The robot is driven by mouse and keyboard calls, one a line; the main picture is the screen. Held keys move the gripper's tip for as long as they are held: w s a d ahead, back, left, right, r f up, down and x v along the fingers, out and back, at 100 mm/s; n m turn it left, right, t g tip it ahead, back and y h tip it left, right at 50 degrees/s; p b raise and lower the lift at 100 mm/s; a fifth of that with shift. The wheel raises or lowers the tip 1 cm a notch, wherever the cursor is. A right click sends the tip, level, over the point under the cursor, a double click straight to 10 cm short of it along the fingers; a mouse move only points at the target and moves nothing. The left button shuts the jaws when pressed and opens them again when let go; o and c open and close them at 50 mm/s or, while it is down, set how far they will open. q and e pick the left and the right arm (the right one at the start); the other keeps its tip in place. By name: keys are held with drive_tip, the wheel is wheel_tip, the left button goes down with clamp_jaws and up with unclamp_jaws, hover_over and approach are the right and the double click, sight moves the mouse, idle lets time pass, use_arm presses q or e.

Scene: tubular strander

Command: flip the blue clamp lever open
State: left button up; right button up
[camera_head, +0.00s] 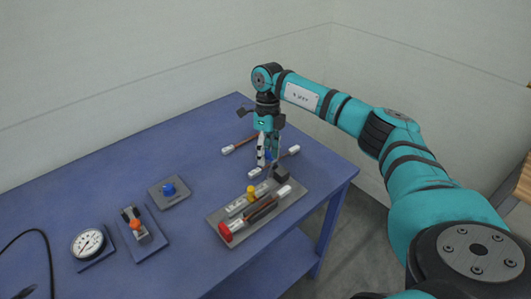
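A small blue piece (268,155), which looks like the clamp lever, shows between and just behind the fingertips of my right gripper (268,161). It is partly hidden by the fingers, and its pose is too small to read. My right gripper points down over the right part of the blue table, at the back edge of a grey fixture plate (222,217). Its two fingers are close together around the blue piece; I cannot tell whether they touch it. My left gripper is not in view.
The fixture plate carries a red-ended cylinder (226,232) and a yellow knob (251,191). Two white-ended rods (228,149) (291,151) lie near the gripper. A blue knob (168,188), an orange-knobbed switch (135,225) and a gauge (88,243) are leftward. The table's back left (130,160) is clear.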

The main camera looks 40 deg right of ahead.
drive_tip(key=shift+a, duration=0.1)
drive_tip(key=shift+r, duration=0.55)
drive_tip(key=v, duration=1.1)
drive_tip(key=shift+f, duration=0.15)
